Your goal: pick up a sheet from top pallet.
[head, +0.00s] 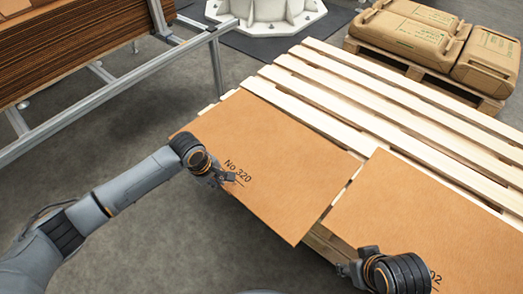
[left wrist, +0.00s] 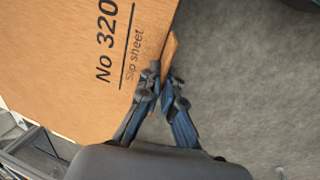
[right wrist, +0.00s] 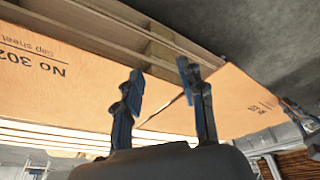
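A brown slip sheet marked No 320 (head: 285,168) lies over the left part of the slatted wooden pallet (head: 335,82), its near edge sticking out past the slats. My left gripper (head: 228,180) is at that near edge, beside the printed number. In the left wrist view its fingers (left wrist: 160,82) are close together, pinching the edge of the sheet. A second brown sheet, No 302 (head: 425,215), lies to the right on the same pallet. My right gripper (head: 345,268) is near its front edge; in the right wrist view its fingers (right wrist: 158,85) are spread apart, with nothing clearly gripped.
A metal rack (head: 140,75) with a stack of brown sheets (head: 65,45) stands at the upper left. A white machine base (head: 268,12) is at the back. Grey floor is free in front.

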